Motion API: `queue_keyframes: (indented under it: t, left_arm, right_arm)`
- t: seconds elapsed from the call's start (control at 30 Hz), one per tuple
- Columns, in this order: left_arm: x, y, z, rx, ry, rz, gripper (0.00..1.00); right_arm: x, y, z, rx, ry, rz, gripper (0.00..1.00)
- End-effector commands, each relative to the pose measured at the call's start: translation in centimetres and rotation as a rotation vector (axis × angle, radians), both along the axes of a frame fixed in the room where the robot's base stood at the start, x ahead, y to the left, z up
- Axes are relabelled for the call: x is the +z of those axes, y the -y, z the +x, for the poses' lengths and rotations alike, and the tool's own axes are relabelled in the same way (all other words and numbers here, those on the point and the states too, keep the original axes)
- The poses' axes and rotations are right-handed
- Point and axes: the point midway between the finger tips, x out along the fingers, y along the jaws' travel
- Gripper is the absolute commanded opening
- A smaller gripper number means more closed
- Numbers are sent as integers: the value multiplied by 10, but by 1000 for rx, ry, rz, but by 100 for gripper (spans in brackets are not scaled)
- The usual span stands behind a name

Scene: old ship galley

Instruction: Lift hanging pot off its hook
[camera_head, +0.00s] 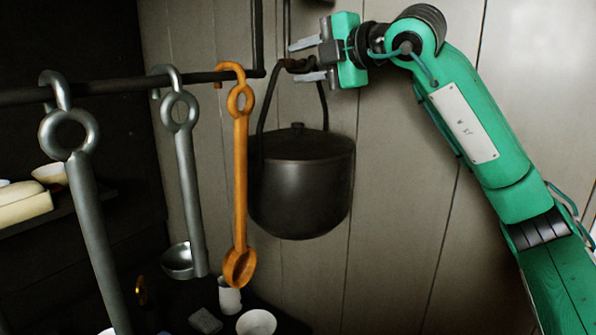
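A dark lidded pot (300,190) hangs by its bail handle (268,95) against the plank wall. The handle's top meets a brownish hook (296,65) at the lower end of a thin dark rod (286,25). My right gripper (308,60) comes in from the right at the height of the handle's top. Its fingers are apart, one above and one below the hook and handle top. I cannot tell whether either finger touches them. My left gripper is not in view.
A dark rail (130,88) left of the pot carries two grey ladles (190,180) (95,240) and an orange spoon (240,180), close to the pot. A white bowl (256,323) and a cup (229,297) stand below.

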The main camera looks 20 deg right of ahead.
Motion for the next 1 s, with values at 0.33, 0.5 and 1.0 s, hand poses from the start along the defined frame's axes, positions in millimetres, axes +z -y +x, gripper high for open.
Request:
queue_keyframes:
  t: [0.33, 0.5, 1.0]
  left_arm:
    - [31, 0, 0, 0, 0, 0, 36]
    - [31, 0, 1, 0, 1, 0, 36]
    - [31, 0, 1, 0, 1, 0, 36]
  right_arm:
    - [0, -19, 29, 0, 0, 0, 38]
    - [-3, -20, 31, 0, 1, 1, 38]
    - [2, -20, 29, 1, 10, 3, 0]
